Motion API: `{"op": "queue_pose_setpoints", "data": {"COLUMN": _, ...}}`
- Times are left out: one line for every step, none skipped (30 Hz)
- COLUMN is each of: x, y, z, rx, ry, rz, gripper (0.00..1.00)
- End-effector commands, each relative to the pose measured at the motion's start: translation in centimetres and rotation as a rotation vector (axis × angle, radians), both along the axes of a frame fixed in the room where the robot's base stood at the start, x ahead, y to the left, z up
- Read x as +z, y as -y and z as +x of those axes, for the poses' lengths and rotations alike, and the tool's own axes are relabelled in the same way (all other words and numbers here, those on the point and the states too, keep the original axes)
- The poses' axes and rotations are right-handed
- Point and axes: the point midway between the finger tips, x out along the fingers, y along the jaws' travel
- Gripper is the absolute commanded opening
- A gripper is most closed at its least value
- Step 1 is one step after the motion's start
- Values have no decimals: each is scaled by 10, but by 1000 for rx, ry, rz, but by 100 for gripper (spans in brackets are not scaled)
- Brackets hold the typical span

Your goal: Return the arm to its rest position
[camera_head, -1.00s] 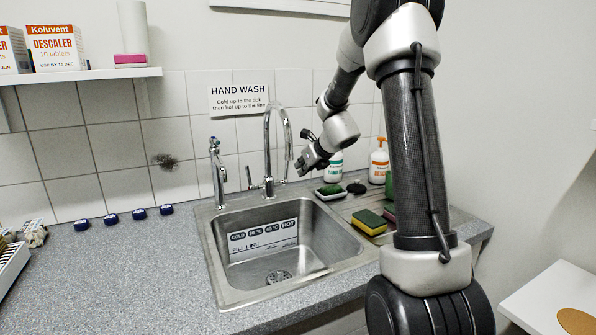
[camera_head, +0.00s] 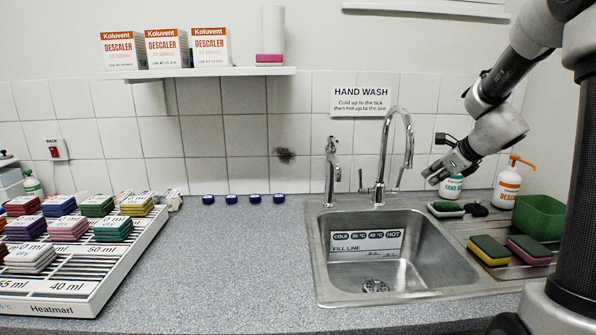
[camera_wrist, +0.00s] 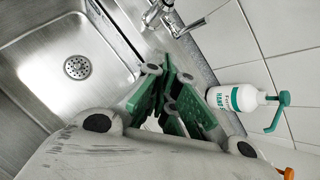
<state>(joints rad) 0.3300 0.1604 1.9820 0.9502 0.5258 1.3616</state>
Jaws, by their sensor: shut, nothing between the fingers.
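My arm shows at the right of the head view, reaching in over the right side of the sink. My gripper (camera_head: 436,177) is shut and empty, in the air to the right of the tap. In the wrist view its fingertips (camera_wrist: 160,72) are together with nothing held. The steel sink (camera_head: 378,262) lies below and left of the gripper. The curved tap (camera_head: 409,140) stands just left of it. A white bottle with a green label (camera_head: 451,187) stands behind the gripper and is partly hidden; its green pump shows in the wrist view (camera_wrist: 276,113).
On the drainer are sponges (camera_head: 490,250), a green bin (camera_head: 538,217) and an orange pump bottle (camera_head: 507,187). A rack of coloured packs (camera_head: 150,240) stands at the left. Blue caps (camera_head: 231,199) line the wall. The counter's middle is clear.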

Motion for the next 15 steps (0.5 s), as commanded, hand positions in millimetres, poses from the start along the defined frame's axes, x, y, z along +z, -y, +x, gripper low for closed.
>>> {"op": "queue_pose_setpoints", "data": {"x": -15, "y": -5, "z": -19, "rx": 153, "ry": -29, "rz": -100, "gripper": 0}}
{"op": "queue_pose_setpoints", "data": {"x": -20, "y": -7, "z": -33, "rx": 260, "ry": -38, "rz": -169, "gripper": 0}}
{"op": "queue_pose_setpoints", "data": {"x": -23, "y": -12, "z": -53, "rx": 411, "ry": -45, "rz": -264, "gripper": 0}}
{"op": "queue_pose_setpoints", "data": {"x": -24, "y": -16, "z": -69, "rx": 529, "ry": -47, "rz": -332, "gripper": 0}}
{"op": "queue_pose_setpoints", "data": {"x": -23, "y": -20, "z": -87, "rx": 653, "ry": -49, "rz": -404, "gripper": 0}}
{"op": "queue_pose_setpoints", "data": {"x": -21, "y": -26, "z": -112, "rx": 827, "ry": -45, "rz": -499, "gripper": 0}}
{"op": "queue_pose_setpoints", "data": {"x": -19, "y": -31, "z": -132, "rx": 966, "ry": -40, "rz": -572, "gripper": 0}}
{"op": "queue_pose_setpoints", "data": {"x": -15, "y": -35, "z": -154, "rx": 1108, "ry": -33, "rz": -646, "gripper": 0}}
{"op": "queue_pose_setpoints", "data": {"x": -10, "y": -40, "z": -182, "rx": 1288, "ry": -23, "rz": -737, "gripper": 0}}
{"op": "queue_pose_setpoints", "data": {"x": -7, "y": -41, "z": -201, "rx": 1411, "ry": -17, "rz": -798, "gripper": 0}}
{"op": "queue_pose_setpoints", "data": {"x": -4, "y": -43, "z": -220, "rx": 1527, "ry": -11, "rz": -856, "gripper": 0}}
{"op": "queue_pose_setpoints", "data": {"x": 1, "y": -43, "z": -244, "rx": 1669, "ry": -5, "rz": -927, "gripper": 0}}
{"op": "queue_pose_setpoints", "data": {"x": 4, "y": -43, "z": -260, "rx": 1763, "ry": -1, "rz": -975, "gripper": 0}}
{"op": "queue_pose_setpoints", "data": {"x": 7, "y": -43, "z": -275, "rx": 1845, "ry": 0, "rz": -1022, "gripper": 0}}
{"op": "queue_pose_setpoints", "data": {"x": 11, "y": -42, "z": -292, "rx": 1935, "ry": 1, "rz": -1079, "gripper": 0}}
